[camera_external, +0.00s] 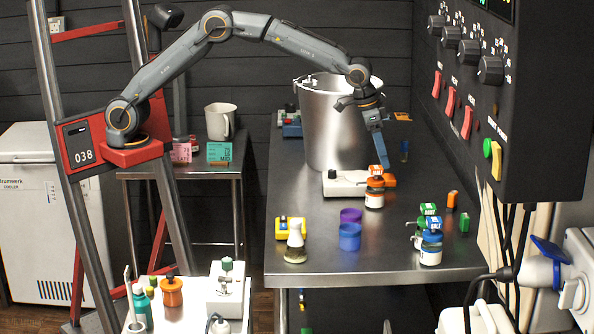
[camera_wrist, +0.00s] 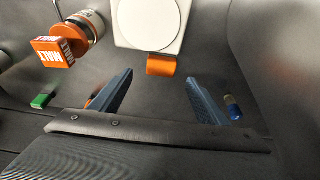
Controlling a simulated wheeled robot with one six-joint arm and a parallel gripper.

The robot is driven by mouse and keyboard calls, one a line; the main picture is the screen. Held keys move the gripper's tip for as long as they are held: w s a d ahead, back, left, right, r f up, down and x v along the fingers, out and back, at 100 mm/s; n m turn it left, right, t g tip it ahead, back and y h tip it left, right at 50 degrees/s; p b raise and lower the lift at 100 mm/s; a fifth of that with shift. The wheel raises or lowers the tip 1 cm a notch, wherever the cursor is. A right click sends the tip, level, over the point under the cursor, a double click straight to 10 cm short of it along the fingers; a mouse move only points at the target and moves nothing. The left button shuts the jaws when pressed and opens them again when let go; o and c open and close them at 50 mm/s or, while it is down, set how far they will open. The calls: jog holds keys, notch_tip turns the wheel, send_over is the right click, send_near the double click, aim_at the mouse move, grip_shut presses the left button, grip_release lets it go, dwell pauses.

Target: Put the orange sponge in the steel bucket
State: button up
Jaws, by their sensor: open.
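The orange sponge, seemingly the small orange block (camera_wrist: 161,65) in the wrist view, lies on the steel table against the white scale-like device. In the external view it shows (camera_external: 389,180) right of that device, partly hidden by a jar. My gripper (camera_external: 384,163) points down above it. In the wrist view my gripper (camera_wrist: 160,79) is open, and its two blue fingers have nothing between them. The block appears just beyond the fingertips, roughly centred. The steel bucket (camera_external: 330,120) stands upright on the table behind the device; its inside is mostly hidden.
The orange-lidded jar (camera_external: 374,198) stands close to the sponge; its MALT label block (camera_wrist: 52,52) shows in the wrist view. The white device (camera_external: 340,187) is beside it. Purple and blue cups (camera_external: 349,236) stand in front. A control panel (camera_external: 500,110) overhangs the right side.

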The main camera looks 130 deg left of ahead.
aim_at(388, 177)
jog(key=shift+p+x, duration=1.2)
jog(key=shift+x, duration=2.6)
jog(key=shift+s, duration=0.2)
jog(key=c, duration=1.2)
jog(key=shift+w+r, duration=0.1)
